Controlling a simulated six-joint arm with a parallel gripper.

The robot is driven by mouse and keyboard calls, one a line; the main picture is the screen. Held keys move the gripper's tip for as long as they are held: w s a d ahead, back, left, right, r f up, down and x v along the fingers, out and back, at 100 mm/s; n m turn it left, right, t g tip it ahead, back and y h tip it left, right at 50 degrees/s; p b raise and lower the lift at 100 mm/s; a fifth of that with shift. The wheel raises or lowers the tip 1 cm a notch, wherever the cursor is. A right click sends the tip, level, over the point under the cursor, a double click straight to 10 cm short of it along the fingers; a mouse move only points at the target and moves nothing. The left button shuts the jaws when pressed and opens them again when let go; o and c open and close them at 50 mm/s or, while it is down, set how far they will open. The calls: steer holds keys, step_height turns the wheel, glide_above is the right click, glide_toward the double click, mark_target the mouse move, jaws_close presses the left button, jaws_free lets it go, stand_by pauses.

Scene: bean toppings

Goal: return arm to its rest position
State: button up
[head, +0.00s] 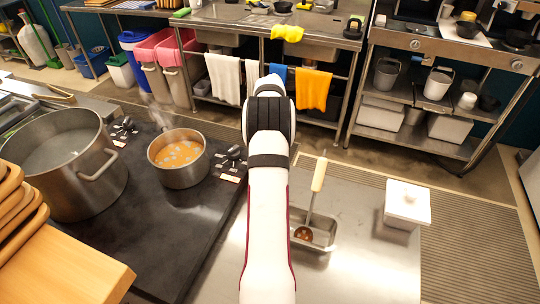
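My white arm with black joint bands reaches up from the bottom middle of the head view, its bent joint near the floor gap before the back counter. My gripper is not visible; the arm itself may hide it. A ladle with a pale wooden handle (319,174) stands tilted in a small metal pan (323,232), just right of my arm. Its bowl holds something brown. No contact between my arm and the ladle can be made out.
A pot of orange soup (180,158) and a large steel pot (62,165) stand on the black stove (165,225) at left. A white lidded box (407,204) stands on the steel counter (370,275) at right. Wooden trays (20,205) are at lower left.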

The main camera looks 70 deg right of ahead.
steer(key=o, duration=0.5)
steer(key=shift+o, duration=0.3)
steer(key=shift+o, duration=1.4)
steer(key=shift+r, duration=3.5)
